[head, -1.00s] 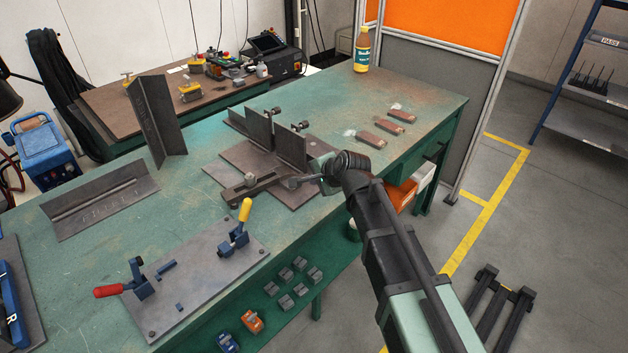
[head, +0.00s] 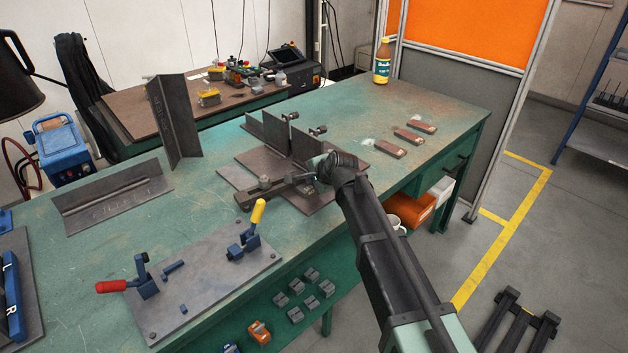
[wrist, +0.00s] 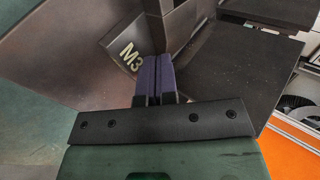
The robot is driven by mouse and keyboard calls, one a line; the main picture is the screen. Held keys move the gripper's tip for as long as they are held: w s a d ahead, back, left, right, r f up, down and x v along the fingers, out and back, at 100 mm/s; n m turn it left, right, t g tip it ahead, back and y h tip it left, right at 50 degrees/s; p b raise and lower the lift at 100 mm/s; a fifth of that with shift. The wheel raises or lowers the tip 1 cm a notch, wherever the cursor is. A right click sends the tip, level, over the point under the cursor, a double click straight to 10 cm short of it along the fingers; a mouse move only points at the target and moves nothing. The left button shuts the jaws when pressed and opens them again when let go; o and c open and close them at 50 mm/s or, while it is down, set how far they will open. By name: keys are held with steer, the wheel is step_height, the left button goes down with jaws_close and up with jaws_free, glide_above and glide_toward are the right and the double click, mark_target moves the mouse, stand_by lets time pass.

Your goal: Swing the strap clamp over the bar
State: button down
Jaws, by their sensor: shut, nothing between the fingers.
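A dark fixture plate (head: 235,178) lies on the green bench with upright dark plates (head: 275,135) on it. A flat dark strap with a round knob, which looks like the strap clamp (head: 251,198), lies along the plate's front edge. My gripper (head: 318,179) is at the strap's right end, partly hidden by my wrist. I cannot single out the bar for certain.
A plate with red- and yellow-handled toggle clamps (head: 210,275) lies at the front. A tall angle piece (head: 175,125) stands at left. Several small brown blocks (head: 389,148) and a bottle (head: 382,62) stand behind to the right. Bare bench lies between the blocks and the fixture.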

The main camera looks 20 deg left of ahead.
steer(key=shift+w+a, duration=0.7)
steer(key=shift+w, duration=0.35)
steer(key=s+d, duration=0.1)
steer(key=d, duration=0.1)
steer(key=s+d, duration=0.1)
steer(key=shift+s+d+r, duration=0.1)
steer(key=shift+s+d, duration=0.05)
steer(key=shift+d, duration=0.2)
steer(key=w+p+v, duration=0.1)
steer(key=p+v, duration=0.6)
steer(key=v, duration=0.2)
steer(key=shift+d+r, duration=0.3)
steer(key=shift+d, duration=0.25)
steer(key=shift+s, duration=0.1)
